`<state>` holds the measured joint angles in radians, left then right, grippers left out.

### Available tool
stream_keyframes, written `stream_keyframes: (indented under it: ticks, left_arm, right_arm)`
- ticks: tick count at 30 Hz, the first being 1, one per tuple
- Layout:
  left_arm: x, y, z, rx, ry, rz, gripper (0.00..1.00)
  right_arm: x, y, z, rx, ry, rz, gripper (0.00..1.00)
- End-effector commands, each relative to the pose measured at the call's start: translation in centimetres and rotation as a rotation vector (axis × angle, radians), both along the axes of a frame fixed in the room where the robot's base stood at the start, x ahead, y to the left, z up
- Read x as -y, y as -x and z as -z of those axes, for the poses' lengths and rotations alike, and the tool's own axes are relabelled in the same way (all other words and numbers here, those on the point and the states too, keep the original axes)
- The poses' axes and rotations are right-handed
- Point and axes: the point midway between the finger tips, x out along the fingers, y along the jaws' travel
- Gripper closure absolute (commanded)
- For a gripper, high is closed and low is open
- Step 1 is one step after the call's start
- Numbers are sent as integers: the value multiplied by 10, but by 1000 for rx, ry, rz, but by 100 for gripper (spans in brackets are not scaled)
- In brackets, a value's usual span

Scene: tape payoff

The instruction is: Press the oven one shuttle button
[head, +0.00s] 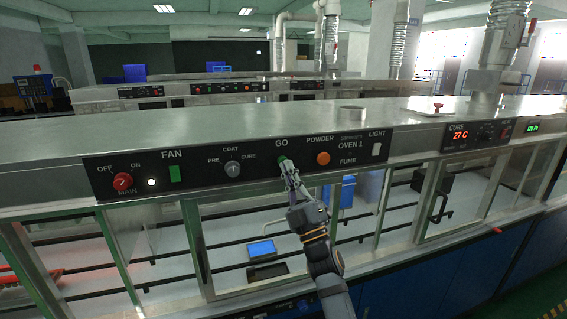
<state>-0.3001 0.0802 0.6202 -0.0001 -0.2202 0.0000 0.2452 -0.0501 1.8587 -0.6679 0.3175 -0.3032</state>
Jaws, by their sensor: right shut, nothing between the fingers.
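The front panel (262,172) of oven 1 runs along the machine's upper edge. On it, below the label GO, is a small green round button (282,159), partly covered by my right gripper. My right gripper (284,164) is shut and empty, its fingertips at the green button. I cannot tell whether they touch it or stop just short. No label reading "shuttle" can be made out. My left gripper is not in view.
The panel also has a red main knob (123,181), a green fan switch (174,174), a grey knob (232,169), an orange powder button (323,158) and a white light switch (376,149). Glass doors and dark rails lie below.

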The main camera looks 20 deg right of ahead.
Motion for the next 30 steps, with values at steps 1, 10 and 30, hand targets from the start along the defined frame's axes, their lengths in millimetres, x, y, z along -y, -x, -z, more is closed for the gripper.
stream_keyframes:
  ticks: [1,10,30]
  left_arm:
    - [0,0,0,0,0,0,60]
    - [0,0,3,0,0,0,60]
    - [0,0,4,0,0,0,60]
  right_arm:
    - [0,0,0,0,0,0,100]
    - [0,-6,0,1,0,0,100]
    - [0,-11,0,1,0,0,100]
